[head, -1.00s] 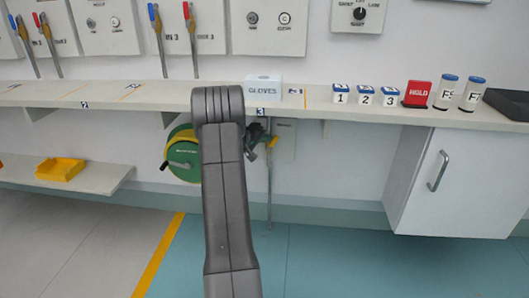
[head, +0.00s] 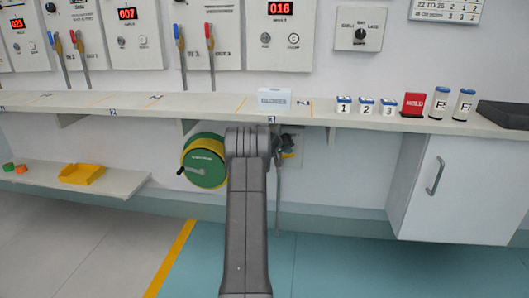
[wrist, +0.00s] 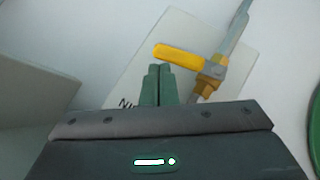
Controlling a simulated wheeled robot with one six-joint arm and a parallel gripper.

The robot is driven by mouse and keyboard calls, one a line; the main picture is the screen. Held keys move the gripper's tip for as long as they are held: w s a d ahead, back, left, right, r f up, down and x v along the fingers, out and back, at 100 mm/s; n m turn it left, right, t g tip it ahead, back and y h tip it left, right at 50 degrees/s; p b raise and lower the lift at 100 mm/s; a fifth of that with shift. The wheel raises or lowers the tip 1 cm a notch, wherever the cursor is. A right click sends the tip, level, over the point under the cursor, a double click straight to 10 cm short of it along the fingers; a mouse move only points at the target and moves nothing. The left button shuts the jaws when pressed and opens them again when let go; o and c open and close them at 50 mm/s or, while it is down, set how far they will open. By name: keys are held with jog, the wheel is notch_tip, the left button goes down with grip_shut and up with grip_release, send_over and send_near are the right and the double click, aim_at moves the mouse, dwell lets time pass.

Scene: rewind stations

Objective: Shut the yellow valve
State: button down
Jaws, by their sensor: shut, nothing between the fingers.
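The yellow valve shows in the wrist view as a yellow lever (wrist: 178,54) on a brass body (wrist: 210,76) in a grey pipe (wrist: 238,28). The lever lies roughly crosswise to the pipe. My gripper (wrist: 158,70) is shut and empty. Its green fingertips are just below the lever in the picture, near its free end; I cannot tell whether they touch it. In the head view my arm hides most of the valve, and a bit of yellow (head: 289,138) shows beside my gripper (head: 283,148), under the shelf.
A green and yellow hose reel (head: 205,162) with a crank is left of my arm; its edge shows in the wrist view (wrist: 315,125). The shelf (head: 335,121) runs above, carrying a gloves box (head: 274,101). A white cabinet (head: 436,190) stands right. The floor in front is clear.

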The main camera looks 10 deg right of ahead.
jog(key=shift+s+d+f+m+y, duration=0.1)
jog(key=shift+d+f+m+y, duration=0.25)
jog(key=shift+f+y, duration=0.2)
jog(key=shift+f, duration=0.1)
dwell(0.3)
jog(key=p+v, duration=0.1)
jog(key=v, duration=1.3)
jog(key=shift+d, duration=0.15)
